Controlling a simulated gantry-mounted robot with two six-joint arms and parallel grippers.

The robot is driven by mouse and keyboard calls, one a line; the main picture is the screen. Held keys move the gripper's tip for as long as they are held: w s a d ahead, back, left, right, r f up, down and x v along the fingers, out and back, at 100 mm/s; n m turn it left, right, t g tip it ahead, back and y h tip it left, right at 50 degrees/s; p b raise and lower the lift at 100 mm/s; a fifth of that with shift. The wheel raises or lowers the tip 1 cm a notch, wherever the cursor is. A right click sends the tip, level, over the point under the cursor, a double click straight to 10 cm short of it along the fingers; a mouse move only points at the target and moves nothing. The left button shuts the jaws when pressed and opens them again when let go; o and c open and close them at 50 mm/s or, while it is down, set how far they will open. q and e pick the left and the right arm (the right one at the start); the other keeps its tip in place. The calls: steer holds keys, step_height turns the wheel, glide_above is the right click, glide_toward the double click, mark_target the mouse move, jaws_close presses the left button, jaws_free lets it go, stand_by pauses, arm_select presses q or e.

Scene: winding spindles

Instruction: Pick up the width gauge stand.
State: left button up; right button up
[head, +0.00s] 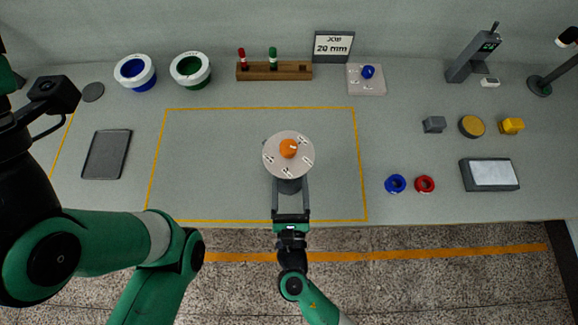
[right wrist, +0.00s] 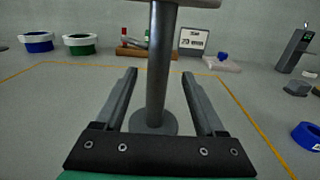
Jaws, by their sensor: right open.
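The width gauge stand appears to be the round-topped stand (head: 273,158) in the middle of the table, with a pale marked disc and an orange knob. In the right wrist view its grey post (right wrist: 159,70) stands upright on a round base (right wrist: 153,122). My right gripper (head: 290,183) is open at the near side of the stand. In the right wrist view its fingers (right wrist: 160,73) lie on either side of the post, with a visible gap on each side. The left arm is at the left; its fingers are not visible.
A yellow line (head: 250,108) frames the middle area. At the back are blue and green bins (head: 190,70), a wooden rack (head: 262,72) and a 20 mm sign (head: 333,46). Blue and red rings (head: 396,184) lie right; a dark tray (head: 106,154) lies left.

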steer(key=shift+w, duration=0.8)
steer(key=w, duration=0.1)
steer(key=w+b, duration=0.1)
steer(key=w, duration=0.1)
steer(key=w+b, duration=0.1)
steer(key=w, duration=0.1)
steer(key=shift+w+a+f, duration=0.1)
steer(key=shift+a+f, duration=0.05)
steer(key=shift+f, duration=0.15)
jaws_close()
steer(key=shift+r, duration=0.1)
stand_by(0.4)
